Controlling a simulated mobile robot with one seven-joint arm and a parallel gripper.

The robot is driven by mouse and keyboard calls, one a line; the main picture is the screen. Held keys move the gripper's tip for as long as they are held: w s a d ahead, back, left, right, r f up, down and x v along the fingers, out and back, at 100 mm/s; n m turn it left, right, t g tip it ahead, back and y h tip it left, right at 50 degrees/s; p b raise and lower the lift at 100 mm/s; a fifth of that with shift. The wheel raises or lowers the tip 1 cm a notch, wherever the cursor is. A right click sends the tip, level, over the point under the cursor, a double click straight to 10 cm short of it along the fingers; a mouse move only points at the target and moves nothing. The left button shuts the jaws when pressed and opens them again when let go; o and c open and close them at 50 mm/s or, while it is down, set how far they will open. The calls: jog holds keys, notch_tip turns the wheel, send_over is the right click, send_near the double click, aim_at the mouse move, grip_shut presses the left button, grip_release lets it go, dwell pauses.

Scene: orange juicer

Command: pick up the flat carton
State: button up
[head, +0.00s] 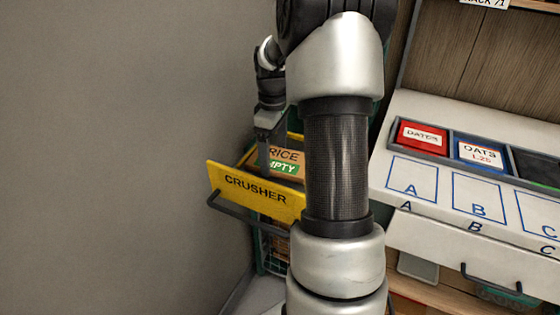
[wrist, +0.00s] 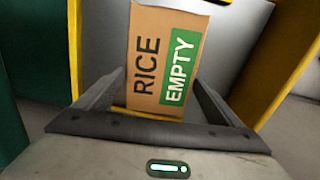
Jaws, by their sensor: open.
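The flat carton (head: 287,162) is brown cardboard marked "RICE", with a green "EMPTY" label. It lies inside the open yellow drawer marked "CRUSHER" (head: 256,190), left of centre in the head view. The drawer front hides its lower part there. In the wrist view the carton (wrist: 150,55) shows its printed face, and its near end appears between the two fingers. My gripper (head: 264,158) points down into the drawer at the carton's left side. It is open in the wrist view (wrist: 160,88); I cannot tell whether a finger touches the carton.
Yellow drawer walls (wrist: 282,75) stand close on both sides of my gripper. To the right, a white counter (head: 400,150) has a red "DATES" bin (head: 421,137), a blue "OATS" bin (head: 479,153) and squares marked A, B and C. A grey wall (head: 110,150) fills the left.

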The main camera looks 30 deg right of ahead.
jog(key=shift+c, duration=0.4)
jog(key=c, duration=1.1)
